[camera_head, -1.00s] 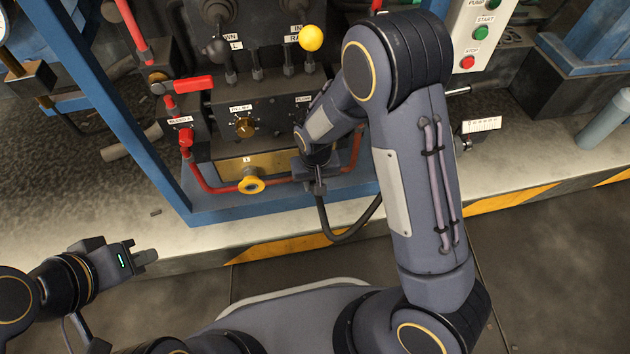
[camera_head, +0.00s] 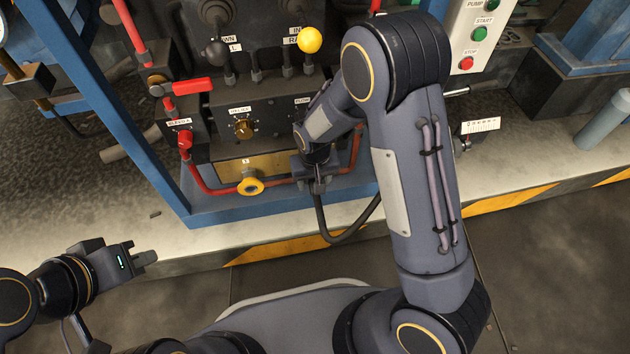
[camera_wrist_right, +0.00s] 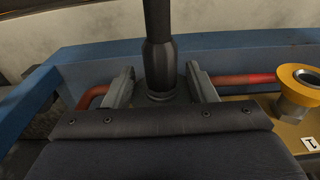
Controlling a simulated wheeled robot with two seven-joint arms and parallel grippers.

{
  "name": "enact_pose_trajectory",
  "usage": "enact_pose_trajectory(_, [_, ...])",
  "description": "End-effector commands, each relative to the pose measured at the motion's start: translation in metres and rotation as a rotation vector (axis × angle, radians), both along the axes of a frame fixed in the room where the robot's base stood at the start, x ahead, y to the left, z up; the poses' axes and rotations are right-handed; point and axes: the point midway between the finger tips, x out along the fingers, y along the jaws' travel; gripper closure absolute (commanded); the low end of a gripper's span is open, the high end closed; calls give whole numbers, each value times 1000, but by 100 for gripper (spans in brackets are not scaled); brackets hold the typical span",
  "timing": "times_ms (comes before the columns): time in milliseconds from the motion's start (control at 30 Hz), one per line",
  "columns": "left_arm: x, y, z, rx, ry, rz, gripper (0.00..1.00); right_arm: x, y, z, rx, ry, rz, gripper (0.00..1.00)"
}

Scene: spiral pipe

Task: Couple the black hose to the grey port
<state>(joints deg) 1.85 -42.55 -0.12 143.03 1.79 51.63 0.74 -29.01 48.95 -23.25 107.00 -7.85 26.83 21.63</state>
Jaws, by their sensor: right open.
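The black hose (camera_head: 345,237) hangs in a loop below the panel in the head view. One end rises to my right gripper (camera_head: 316,178). In the right wrist view the hose's thick black end fitting (camera_wrist_right: 160,68) stands between the two fingers of my right gripper (camera_wrist_right: 162,88). The fingers are open, with a gap on each side of the fitting. A dark ring shows at the fitting's base; my gripper body hides what lies beyond, and I cannot make out the grey port.
A yellow-ringed port (camera_head: 250,186) sits left of the hose end; it also shows in the right wrist view (camera_wrist_right: 298,85). A red pipe (camera_head: 205,189) and the blue frame (camera_head: 225,213) run close by. A red-handled valve (camera_head: 192,86) is at upper left.

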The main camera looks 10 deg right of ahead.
Motion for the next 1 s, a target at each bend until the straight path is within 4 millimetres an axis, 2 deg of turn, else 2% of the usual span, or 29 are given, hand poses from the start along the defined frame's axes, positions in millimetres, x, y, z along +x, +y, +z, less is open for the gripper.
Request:
enact_pose_trajectory(167, [0, 0, 3, 0, 0, 0, 100, -1, 1, 4, 1, 3, 2, 48])
enact_pose_trajectory(500, [0, 0, 30, 0, 0, 0, 100, -4, 1, 60, 2, -1, 1, 48])
enact_pose_trajectory(600, [0, 0, 34, 0, 0, 0, 100, -5, 1, 71, 1, -1, 1, 48])
enact_pose_trajectory(1000, [0, 0, 35, 0, 0, 0, 100, -6, -1, 80, 5, 0, -3, 48])
